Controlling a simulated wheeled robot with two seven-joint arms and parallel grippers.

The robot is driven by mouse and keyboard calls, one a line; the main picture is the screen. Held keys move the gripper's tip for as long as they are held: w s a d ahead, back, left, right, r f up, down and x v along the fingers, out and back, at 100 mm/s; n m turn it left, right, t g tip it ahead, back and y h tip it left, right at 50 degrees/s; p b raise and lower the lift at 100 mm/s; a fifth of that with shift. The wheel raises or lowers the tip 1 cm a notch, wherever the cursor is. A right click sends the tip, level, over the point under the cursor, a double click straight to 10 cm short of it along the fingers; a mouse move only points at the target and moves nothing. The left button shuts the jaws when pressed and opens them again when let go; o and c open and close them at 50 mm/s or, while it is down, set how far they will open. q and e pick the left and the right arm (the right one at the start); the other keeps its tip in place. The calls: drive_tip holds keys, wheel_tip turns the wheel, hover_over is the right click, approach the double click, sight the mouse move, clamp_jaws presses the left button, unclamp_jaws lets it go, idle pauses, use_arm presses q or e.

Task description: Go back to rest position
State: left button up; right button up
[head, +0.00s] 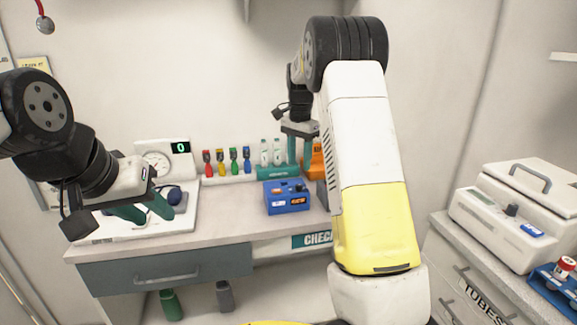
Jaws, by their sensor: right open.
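My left gripper (152,212) is at the left, over the white scale-like device (187,216) on the desk. Its green fingers stand apart, with no object visible between them. A dark blue rounded thing (175,194) lies just right of the fingers; I cannot tell whether they touch. My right gripper (299,152) points down at the back of the desk, partly hidden by my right arm. Its teal fingers are open, near a teal holder (275,173) and an orange item (315,160). I cannot tell whether it touches them.
A blue box (287,198) stands on the desk (225,229). At right are a white lidded machine (505,220) and a blue tube rack (552,285).

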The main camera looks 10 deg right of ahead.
drive_tip(key=s+a+r+n+t+y, duration=0.1)
drive_tip(key=s+r+n+t, duration=0.15)
drive_tip(key=s+r, duration=0.4)
drive_tip(key=s+a+r+n+t+y, duration=0.1)
drive_tip(key=s+r+n, duration=0.25)
drive_tip(key=s, duration=0.65)
drive_tip(key=s+a+n+t, duration=0.1)
drive_tip(key=s+n, duration=0.1)
drive_tip(key=s, duration=0.6)
drive_tip(key=s+a+f+n+t, duration=0.1)
drive_tip(key=s+n, duration=0.1)
drive_tip(key=s, duration=0.7)
drive_tip(key=shift+a+n+t, duration=0.35)
drive_tip(key=shift+a+n, duration=0.05)
